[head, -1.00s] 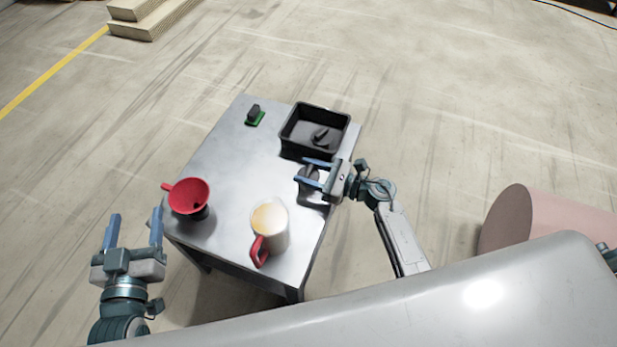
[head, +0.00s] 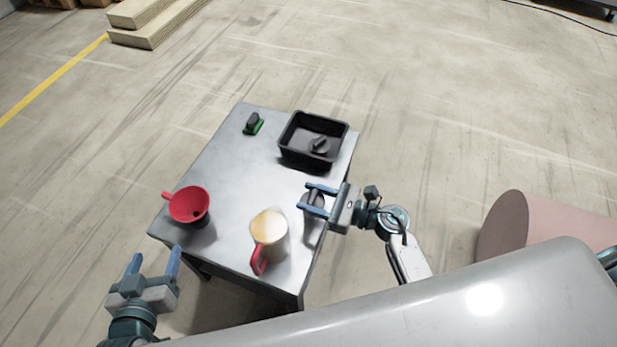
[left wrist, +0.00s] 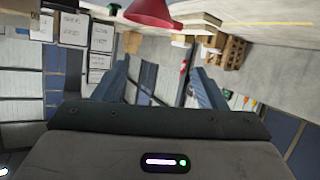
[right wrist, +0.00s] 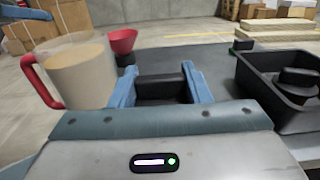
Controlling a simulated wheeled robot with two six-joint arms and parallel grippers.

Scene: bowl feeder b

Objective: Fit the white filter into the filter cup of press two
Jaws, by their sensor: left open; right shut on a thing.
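My right gripper (head: 319,194) is over the table's right side, shut on a dark grey piece (head: 314,200). In the right wrist view this piece (right wrist: 162,88) shows as a dark block between the blue fingers. My left gripper (head: 154,255) is open and empty, off the table's near left corner. A red funnel-shaped cup (head: 188,203) with a side handle sits on a dark base at the table's left. It also shows in the right wrist view (right wrist: 122,42). I cannot make out a white filter or any press label.
A clear jug (head: 270,236) with tan contents and a red handle stands at the table's near edge. A black bin (head: 290,152) holding a dark piece is at the far right. A green-based dark piece (head: 253,126) is at the far left. The table's middle (head: 240,170) is clear.

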